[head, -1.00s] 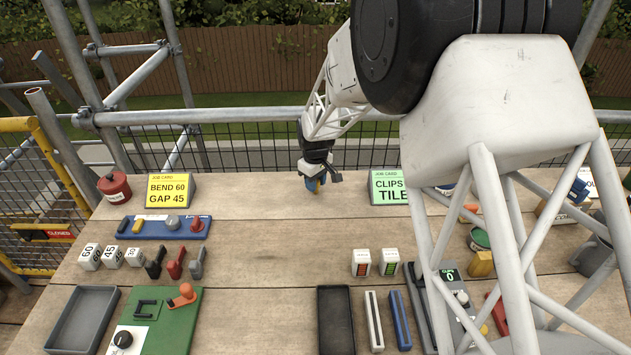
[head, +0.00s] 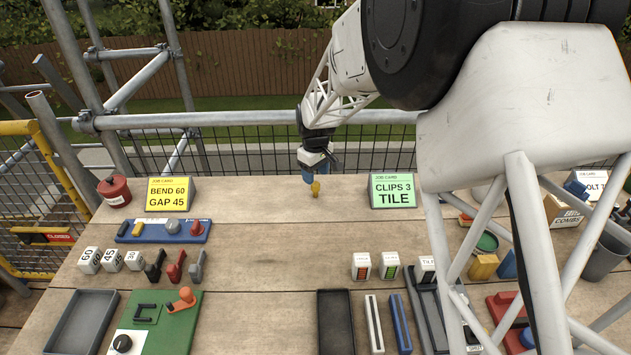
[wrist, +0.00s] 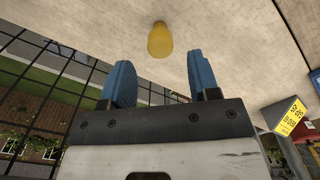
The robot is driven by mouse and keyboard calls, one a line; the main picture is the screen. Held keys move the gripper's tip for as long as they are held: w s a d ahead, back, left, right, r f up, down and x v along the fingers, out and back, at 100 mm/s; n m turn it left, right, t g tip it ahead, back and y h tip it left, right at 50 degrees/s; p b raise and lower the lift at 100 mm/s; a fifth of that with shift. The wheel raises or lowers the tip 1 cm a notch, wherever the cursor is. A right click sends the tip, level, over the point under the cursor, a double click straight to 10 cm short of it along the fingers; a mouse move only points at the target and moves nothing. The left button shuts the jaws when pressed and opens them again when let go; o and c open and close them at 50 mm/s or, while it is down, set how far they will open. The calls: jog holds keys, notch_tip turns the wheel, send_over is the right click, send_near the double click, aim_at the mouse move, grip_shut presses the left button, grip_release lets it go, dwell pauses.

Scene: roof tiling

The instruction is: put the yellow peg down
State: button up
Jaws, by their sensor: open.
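The yellow peg (head: 315,188) stands on the wooden table near its back edge, between the yellow and green job cards. It also shows in the wrist view (wrist: 160,40), beyond my fingertips, with its foot at the table surface. My gripper (head: 309,177) is just above and behind the peg in the head view. In the wrist view my two blue fingers (wrist: 160,72) are spread wide with nothing between them, and the peg is clear of both.
The yellow job card (head: 170,194) and the green job card (head: 393,190) stand either side. A blue rack (head: 152,230) lies at the left. The table around the peg is bare. A mesh railing (head: 250,150) runs behind the table's back edge.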

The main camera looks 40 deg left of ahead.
aim_at(318, 184)
notch_tip(318, 184, up, 7)
jog(key=shift+r, duration=0.15)
dwell(1.2)
jog(key=w+d+r+m, duration=0.25)
jog(key=d+r, duration=0.25)
jog(key=d, duration=0.6)
jog(key=w+d+r+m, duration=0.2)
jog(key=w+d+r, duration=0.3)
jog(key=d, duration=0.6)
jog(key=s+d+r+m+t, duration=0.1)
jog(key=s+d+r+m, duration=0.15)
jog(key=d, duration=0.75)
jog(key=s+d+r+m, duration=0.1)
jog(key=d+r, duration=0.3)
jog(key=d, duration=0.7)
jog(key=s+d+r+m, duration=0.1)
jog(key=s+d+m, duration=0.1)
jog(key=d, duration=0.4)
jog(key=s+d+r+m, duration=0.1)
jog(key=s+d, duration=0.2)
jog(key=d, duration=0.3)
jog(key=s+d+f+m, duration=0.2)
jog(key=s+d+m, duration=0.1)
jog(key=s+d, duration=0.6)
jog(key=s+d+f+m+t, duration=0.1)
jog(key=s+d+m, duration=0.3)
jog(key=s+d, duration=0.6)
jog(key=shift+s+f+t, duration=0.3)
jog(key=shift+s+f, duration=0.1)
